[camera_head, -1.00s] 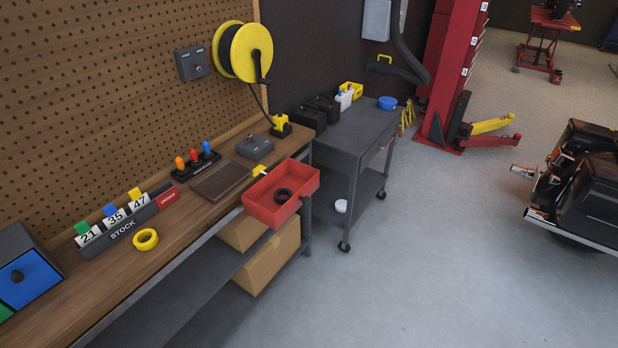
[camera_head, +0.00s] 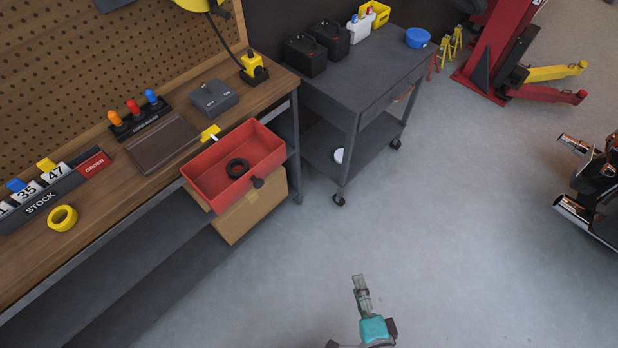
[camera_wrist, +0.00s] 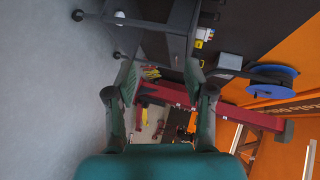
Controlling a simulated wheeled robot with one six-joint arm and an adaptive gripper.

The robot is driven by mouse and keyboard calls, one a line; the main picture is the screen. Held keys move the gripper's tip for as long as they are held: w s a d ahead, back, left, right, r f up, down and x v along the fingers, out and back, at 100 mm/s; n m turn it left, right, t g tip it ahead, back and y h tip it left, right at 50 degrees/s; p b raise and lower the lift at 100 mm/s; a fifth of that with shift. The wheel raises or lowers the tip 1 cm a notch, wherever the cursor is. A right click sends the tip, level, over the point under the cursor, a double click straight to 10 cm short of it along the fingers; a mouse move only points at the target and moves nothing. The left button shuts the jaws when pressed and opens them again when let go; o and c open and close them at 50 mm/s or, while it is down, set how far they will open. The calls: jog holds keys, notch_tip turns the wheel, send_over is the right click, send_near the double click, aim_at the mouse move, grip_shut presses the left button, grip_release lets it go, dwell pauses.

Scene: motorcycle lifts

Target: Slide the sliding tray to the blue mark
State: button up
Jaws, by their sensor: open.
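I cannot make out a blue mark near the tray. My gripper (camera_head: 361,287) is at the bottom of the head view, over the floor, to the right of the tray and well apart from it. In the wrist view my gripper (camera_wrist: 160,80) has its fingers spread with nothing between them.
The wooden bench (camera_head: 95,205) holds a stock rack (camera_head: 50,196), yellow tape (camera_head: 62,218) and a brown pad (camera_head: 163,143). A cardboard box (camera_head: 245,214) is below the tray. A grey cart (camera_head: 365,75) stands behind right. The floor in front is clear.

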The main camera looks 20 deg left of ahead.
jog(key=w+a+r+m+g+y, duration=0.25)
jog(key=w+a+y, duration=0.35)
jog(key=a, duration=0.5)
jog(key=g+y, duration=0.3)
send_near(260, 185)
jog(key=x, duration=1)
jog(key=shift+a, duration=0.1)
grip_shut()
